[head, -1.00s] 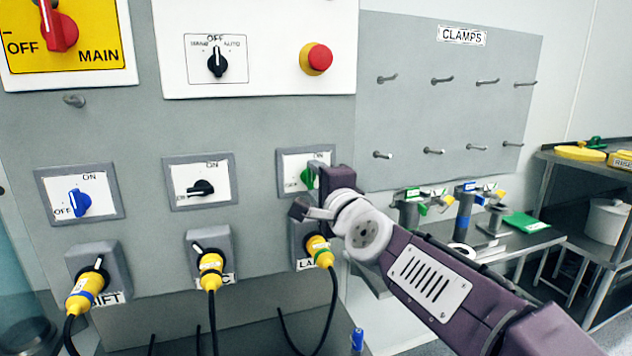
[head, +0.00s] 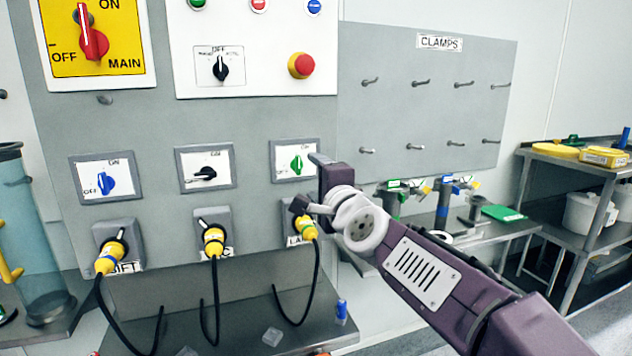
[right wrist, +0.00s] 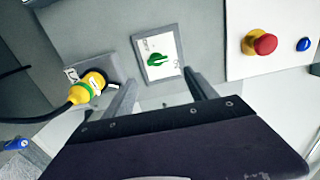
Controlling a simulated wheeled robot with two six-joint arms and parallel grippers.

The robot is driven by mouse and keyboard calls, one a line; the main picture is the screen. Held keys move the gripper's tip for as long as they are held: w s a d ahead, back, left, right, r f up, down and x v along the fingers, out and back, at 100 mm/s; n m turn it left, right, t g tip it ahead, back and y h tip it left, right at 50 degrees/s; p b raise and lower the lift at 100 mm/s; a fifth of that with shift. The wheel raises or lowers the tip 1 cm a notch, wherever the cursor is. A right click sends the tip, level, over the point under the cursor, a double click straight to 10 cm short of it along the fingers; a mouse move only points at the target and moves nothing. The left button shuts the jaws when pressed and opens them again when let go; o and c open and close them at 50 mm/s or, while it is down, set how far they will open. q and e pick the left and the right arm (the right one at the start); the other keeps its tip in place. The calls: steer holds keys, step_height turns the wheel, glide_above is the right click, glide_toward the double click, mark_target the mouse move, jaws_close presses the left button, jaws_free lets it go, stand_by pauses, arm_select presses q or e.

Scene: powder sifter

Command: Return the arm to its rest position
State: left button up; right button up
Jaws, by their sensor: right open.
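My right gripper (head: 308,182) is in front of the grey panel, just right of and below the green switch (head: 297,163). In the right wrist view the two fingers of my right gripper (right wrist: 160,95) are spread apart with nothing between them. The green switch also shows there (right wrist: 158,60), beyond the fingertips and apart from them. My right arm comes in from the lower right. My left gripper is not in view.
A blue switch (head: 106,183) and a black switch (head: 205,174) sit left on the panel. Yellow plugs with black cables (head: 214,240) hang below. A clamp board (head: 430,100) and steel tables (head: 560,175) stand right. A clear cylinder (head: 35,235) stands far left.

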steer(key=w+d+f+g+h, duration=0.1)
steer(key=w+d+f+h, duration=0.15)
steer(key=d+f, duration=0.45)
steer(key=s+d+f+n+g+h, duration=0.1)
steer(key=s+d+f+n+g, duration=0.2)
steer(key=f, duration=0.6)
steer(key=s+d+f+n+g, duration=0.1)
steer(key=s+d+f+g, duration=0.1)
steer(key=s+f, duration=0.5)
steer(key=s+d+f+n+g+h, duration=0.1)
steer(key=d+f+g, duration=0.2)
steer(key=f, duration=0.8)
steer(key=s+d+f+n+g, duration=0.1)
steer(key=s+f+n+g, duration=0.25)
steer(key=s+f, duration=0.4)
steer(key=s+d+f+n+g, duration=0.1)
steer(key=s+f+n+g, duration=0.25)
steer(key=s, duration=0.65)
arm_select(q)
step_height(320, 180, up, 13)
steer(key=p, duration=1.3)
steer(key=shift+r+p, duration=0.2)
steer(key=shift+p, duration=0.15)
arm_select(e)
step_height(320, 180, up, 13)
steer(key=s+n, duration=0.1)
steer(key=n, duration=0.1)
steer(key=shift+s+h, duration=0.25)
steer(key=shift+h, duration=0.2)
